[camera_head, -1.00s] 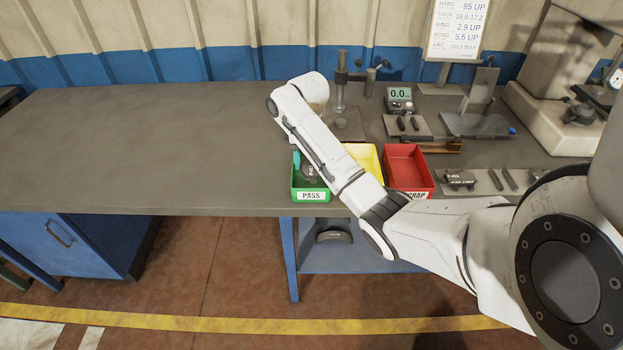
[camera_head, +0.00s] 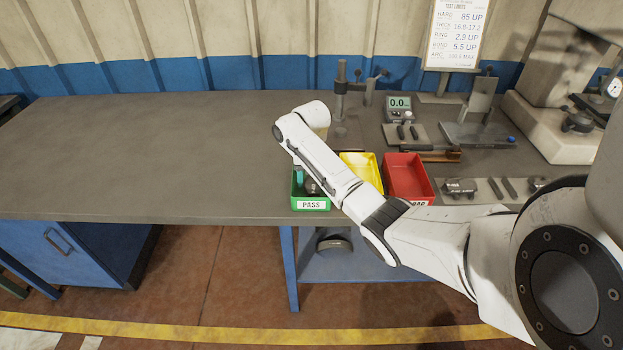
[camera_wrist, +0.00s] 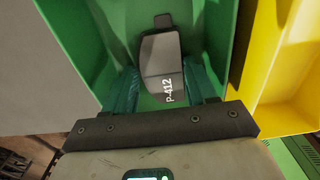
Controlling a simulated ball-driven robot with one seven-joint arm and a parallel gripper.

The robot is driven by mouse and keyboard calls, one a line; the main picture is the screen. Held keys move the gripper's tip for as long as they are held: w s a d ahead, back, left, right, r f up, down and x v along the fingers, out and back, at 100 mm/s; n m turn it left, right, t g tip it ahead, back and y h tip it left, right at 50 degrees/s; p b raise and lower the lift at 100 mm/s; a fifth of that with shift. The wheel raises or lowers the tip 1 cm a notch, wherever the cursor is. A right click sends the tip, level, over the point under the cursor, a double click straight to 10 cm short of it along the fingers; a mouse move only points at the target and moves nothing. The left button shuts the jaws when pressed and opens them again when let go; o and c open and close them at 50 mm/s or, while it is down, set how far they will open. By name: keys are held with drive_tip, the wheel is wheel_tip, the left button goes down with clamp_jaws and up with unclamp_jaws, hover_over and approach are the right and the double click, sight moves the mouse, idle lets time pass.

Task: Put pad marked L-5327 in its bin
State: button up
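A dark pad (camera_wrist: 162,68) marked P-412 shows in the wrist view, inside the green bin (camera_wrist: 75,40). I read no L-5327 mark in any view. My gripper (camera_wrist: 161,75) reaches into this bin, its teal fingers on either side of the pad's near part. Whether they press on it or stand slightly apart, I cannot tell. In the head view the green bin, labelled PASS (camera_head: 311,205), stands at the bench's front edge. My gripper (camera_head: 304,180) is partly hidden there by my arm.
A yellow bin (camera_head: 360,168) and a red bin (camera_head: 408,175) stand right of the green one. A gauge (camera_head: 399,108) and fixtures stand behind. The bench's left side (camera_head: 140,150) is clear.

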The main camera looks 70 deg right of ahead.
sight(312, 183)
drive_tip(key=shift+o, duration=0.6)
drive_tip(key=shift+r, duration=0.1)
wheel_tip(312, 183, up, 12)
drive_tip(key=p, duration=0.3)
drive_tip(key=w+a+f+m+t+y, duration=0.15)
drive_tip(key=a+f+m, duration=0.3)
drive_tip(key=a, duration=0.75)
drive_tip(key=w+a+f+m, duration=0.2)
drive_tip(key=a+f+m, duration=0.25)
drive_tip(key=a, duration=0.85)
drive_tip(key=s+a+f+m, duration=0.4)
drive_tip(key=s+a+m, duration=0.2)
drive_tip(key=s+a, duration=0.25)
drive_tip(key=s+a+m+h, duration=0.1)
drive_tip(key=s+m, duration=0.7)
drive_tip(key=s, duration=0.4)
drive_tip(key=shift+s+a+r+h, duration=0.2)
drive_tip(key=shift+a+r+h, duration=0.15)
drive_tip(key=shift+a, duration=0.05)
